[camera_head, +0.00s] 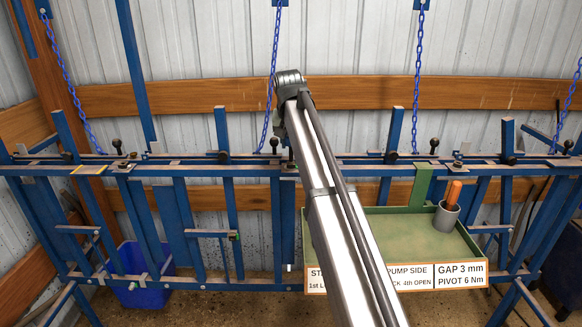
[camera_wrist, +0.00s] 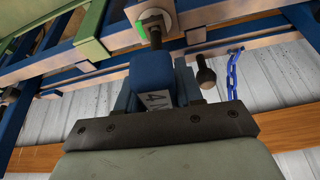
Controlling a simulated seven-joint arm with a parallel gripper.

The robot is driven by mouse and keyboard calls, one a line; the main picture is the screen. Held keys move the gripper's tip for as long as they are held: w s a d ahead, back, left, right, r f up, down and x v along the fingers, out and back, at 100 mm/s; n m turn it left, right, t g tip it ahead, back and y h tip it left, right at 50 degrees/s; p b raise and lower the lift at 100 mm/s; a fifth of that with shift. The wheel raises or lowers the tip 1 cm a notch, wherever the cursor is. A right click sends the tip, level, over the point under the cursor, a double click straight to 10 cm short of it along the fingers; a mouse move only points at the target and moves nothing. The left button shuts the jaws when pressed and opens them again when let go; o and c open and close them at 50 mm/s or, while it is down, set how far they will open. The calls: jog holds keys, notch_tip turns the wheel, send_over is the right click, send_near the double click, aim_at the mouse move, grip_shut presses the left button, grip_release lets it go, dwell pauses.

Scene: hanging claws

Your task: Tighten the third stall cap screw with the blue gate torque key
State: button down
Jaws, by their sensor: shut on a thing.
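In the wrist view my gripper (camera_wrist: 154,92) is shut on a blue block-shaped key handle (camera_wrist: 151,72), with a finger on each side. A pale label on the handle shows "4" and part of another letter. The key's dark shaft (camera_wrist: 154,36) runs up to a round pale cap with a green edge (camera_wrist: 168,20) on the blue frame. The shaft tip overlaps this cap; I cannot tell whether it is seated in a screw. The screw head is hidden. In the head view my arm covers the middle, and my gripper and the key cannot be made out.
A green tray (camera_head: 400,229) hangs at right, with a grey cup (camera_head: 445,217) holding an orange-handled tool (camera_head: 454,192). A blue bin (camera_head: 142,282) stands at lower left. Blue chains (camera_head: 417,80) hang above the rail. A black knob (camera_wrist: 206,74) is close beside my gripper.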

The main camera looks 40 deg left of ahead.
jog(key=shift+r, duration=1.5)
jog(key=shift+r, duration=2)
jog(key=n, duration=0.2)
jog(key=n+g+y, duration=0.1)
jog(key=n, duration=0.2)
jog(key=shift+g, duration=0.3)
jog(key=shift+s+a+n, duration=0.1)
jog(key=shift+n, duration=0.4)
jog(key=n+g, duration=0.1)
jog(key=n, duration=0.1)
jog(key=n+g, duration=0.1)
jog(key=n, duration=0.2)
jog(key=shift+s+n+y, duration=0.15)
jog(key=shift+n+y, duration=0.15)
